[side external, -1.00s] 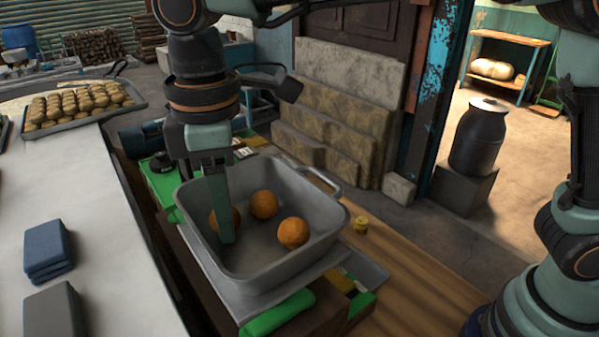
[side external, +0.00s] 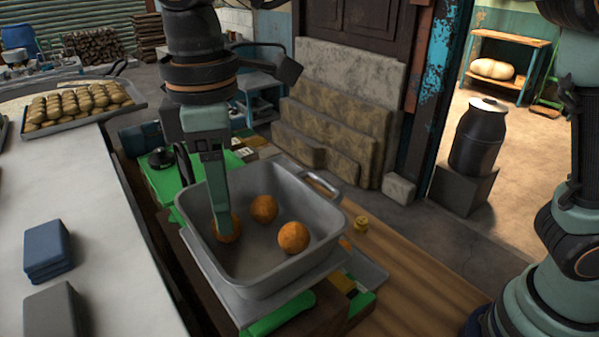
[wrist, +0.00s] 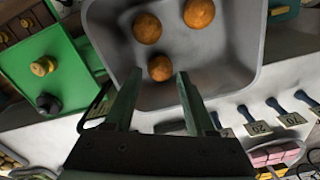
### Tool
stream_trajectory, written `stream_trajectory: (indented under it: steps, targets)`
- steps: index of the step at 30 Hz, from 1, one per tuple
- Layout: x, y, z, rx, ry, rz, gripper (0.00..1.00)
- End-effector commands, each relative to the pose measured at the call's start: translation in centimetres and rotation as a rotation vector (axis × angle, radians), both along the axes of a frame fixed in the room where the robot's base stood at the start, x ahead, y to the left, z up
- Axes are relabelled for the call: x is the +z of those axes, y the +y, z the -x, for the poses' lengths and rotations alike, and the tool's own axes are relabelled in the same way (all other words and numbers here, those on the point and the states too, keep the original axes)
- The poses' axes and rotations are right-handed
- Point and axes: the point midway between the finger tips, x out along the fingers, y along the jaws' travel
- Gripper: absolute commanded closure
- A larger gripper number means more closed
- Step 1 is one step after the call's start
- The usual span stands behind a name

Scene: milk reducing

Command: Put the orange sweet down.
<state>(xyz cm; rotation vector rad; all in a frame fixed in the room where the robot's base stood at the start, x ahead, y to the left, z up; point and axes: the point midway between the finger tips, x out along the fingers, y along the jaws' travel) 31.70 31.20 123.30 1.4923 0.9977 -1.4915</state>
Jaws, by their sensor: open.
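Three orange sweets lie in a grey square pan (side external: 262,278), at the left (side external: 236,224), the back (side external: 263,208) and the right (side external: 293,237). My gripper (side external: 224,236) reaches down into the pan, in front of the left sweet and partly hiding it. In the wrist view my gripper (wrist: 157,76) is open, its fingers apart. One sweet (wrist: 160,68) shows in the gap by the fingertips, with no clear contact. The other two (wrist: 147,28) (wrist: 199,13) lie farther off in the pan (wrist: 235,50).
The pan's walls stand close around my fingers. A handle (side external: 322,184) sticks out at its back right. A tray of brown sweets (side external: 80,103) and blue blocks (side external: 47,250) are on the left counter.

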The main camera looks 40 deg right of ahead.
Motion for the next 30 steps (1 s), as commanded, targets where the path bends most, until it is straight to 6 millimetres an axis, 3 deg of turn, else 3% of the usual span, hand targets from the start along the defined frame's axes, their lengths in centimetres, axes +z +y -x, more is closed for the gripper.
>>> stream_trajectory:
  steps: [6,12,23,26,30]
  targets:
    - [4.5,0.1,-0.1,0.0,-0.003,-0.003,0.44]
    - [7.7,0.0,-0.1,0.0,-0.002,-0.002,0.44]
    - [10.0,-0.3,-0.1,-0.009,-0.002,-0.002,0.44]
    - [10.2,-1.7,-0.7,-0.056,-0.016,-0.015,0.44]
    - [10.0,-6.1,-2.1,-0.205,-0.061,-0.056,0.44]
